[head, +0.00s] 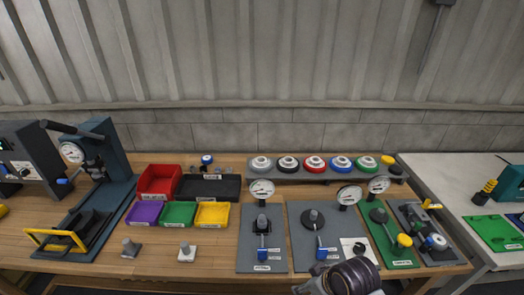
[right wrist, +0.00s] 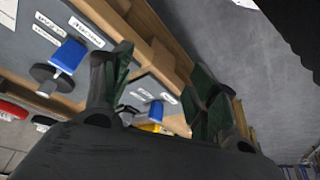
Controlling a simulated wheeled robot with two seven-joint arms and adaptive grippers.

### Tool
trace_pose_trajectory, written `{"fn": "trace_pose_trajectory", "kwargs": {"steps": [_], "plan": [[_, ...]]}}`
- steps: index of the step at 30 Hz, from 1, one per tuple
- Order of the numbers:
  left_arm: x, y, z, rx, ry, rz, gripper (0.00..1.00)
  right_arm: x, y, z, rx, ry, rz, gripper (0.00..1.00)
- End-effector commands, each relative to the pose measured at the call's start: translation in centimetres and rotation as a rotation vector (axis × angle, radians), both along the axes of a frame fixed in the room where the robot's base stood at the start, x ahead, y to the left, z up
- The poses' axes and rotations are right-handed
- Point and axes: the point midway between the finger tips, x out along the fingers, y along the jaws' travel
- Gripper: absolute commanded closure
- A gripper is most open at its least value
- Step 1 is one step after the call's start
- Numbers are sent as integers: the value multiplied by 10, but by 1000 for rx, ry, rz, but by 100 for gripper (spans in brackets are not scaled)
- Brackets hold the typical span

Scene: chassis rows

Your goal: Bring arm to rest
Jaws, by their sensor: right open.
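My right arm (head: 350,278) shows at the bottom edge of the head view, right of centre, by the front edge of the wooden bench (head: 215,262). Its fingers cannot be made out clearly there. In the right wrist view my right gripper (right wrist: 162,85) has its two dark green-faced fingers spread apart, with nothing between them. The bench's front edge and plates with blue-handled parts show beyond the fingers, tilted in the picture. My left gripper is not in view.
Grey plates (head: 262,258) with dial gauges stand centrally, and a green plate (head: 392,240) stands further right. Red (head: 158,182), purple, green and yellow bins sit left of centre. A press (head: 105,165) stands at left. The bench's front left-centre has some free room.

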Motion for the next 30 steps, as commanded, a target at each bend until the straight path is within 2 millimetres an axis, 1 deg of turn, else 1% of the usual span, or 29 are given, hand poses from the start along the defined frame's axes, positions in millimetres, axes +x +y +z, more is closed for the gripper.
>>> {"fn": "trace_pose_trajectory", "kwargs": {"steps": [1,3,6,15,22,30], "plan": [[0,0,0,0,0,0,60,-6,-10,-4,-2,15,-52,41],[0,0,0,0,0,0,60,-13,-23,-8,-6,29,-124,41],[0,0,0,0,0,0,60,-21,-38,-12,-14,45,-207,41],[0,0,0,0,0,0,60,-38,-69,-20,-36,72,-365,41],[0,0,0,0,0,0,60,-50,-87,-23,-53,86,-456,41],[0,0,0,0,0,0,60,-43,-85,-50,-54,94,-455,41]]}}
